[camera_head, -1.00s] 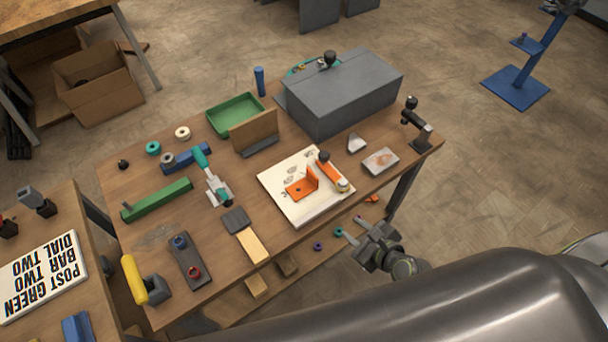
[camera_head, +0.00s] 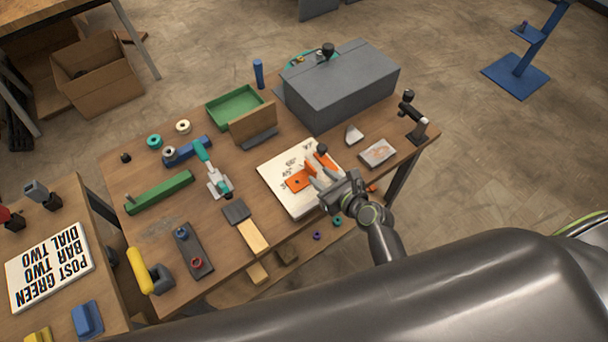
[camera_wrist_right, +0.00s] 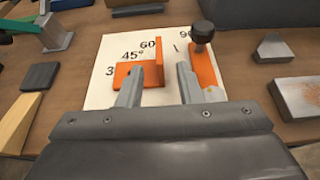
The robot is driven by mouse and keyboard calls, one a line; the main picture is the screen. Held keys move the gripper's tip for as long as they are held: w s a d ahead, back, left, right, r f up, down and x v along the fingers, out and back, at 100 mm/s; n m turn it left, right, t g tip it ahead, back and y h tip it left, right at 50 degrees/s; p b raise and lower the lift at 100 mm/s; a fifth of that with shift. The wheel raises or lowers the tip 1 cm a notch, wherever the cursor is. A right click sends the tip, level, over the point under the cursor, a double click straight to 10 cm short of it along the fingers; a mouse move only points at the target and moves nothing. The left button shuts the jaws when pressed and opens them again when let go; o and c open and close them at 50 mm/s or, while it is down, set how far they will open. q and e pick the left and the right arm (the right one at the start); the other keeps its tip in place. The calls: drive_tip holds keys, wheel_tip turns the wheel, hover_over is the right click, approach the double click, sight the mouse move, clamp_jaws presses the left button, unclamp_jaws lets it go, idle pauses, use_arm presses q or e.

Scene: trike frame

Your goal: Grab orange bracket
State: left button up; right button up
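The orange bracket (camera_head: 296,182) lies on a white board with angle markings (camera_head: 283,198) on the wooden table. In the right wrist view the bracket (camera_wrist_right: 128,74) shows a flat base and an upright plate. My right gripper (camera_head: 312,177) is open just in front of it, and its fingers hide part of it. In the wrist view the gripper's fingertips (camera_wrist_right: 157,78) are apart, the left one over the base and the right one to the right of the upright plate. I cannot tell whether either touches it. My left gripper is not in view.
An orange bar with a black knob (camera_wrist_right: 202,70) lies on the board right of the bracket. A grey box (camera_head: 340,90) stands behind. A grey block (camera_head: 378,152) lies to the right.

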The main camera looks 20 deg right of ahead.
sight(316, 172)
drive_tip(key=shift+x, duration=3)
drive_tip(key=shift+r, duration=0.1)
drive_tip(key=shift+c, duration=0.3)
clamp_jaws()
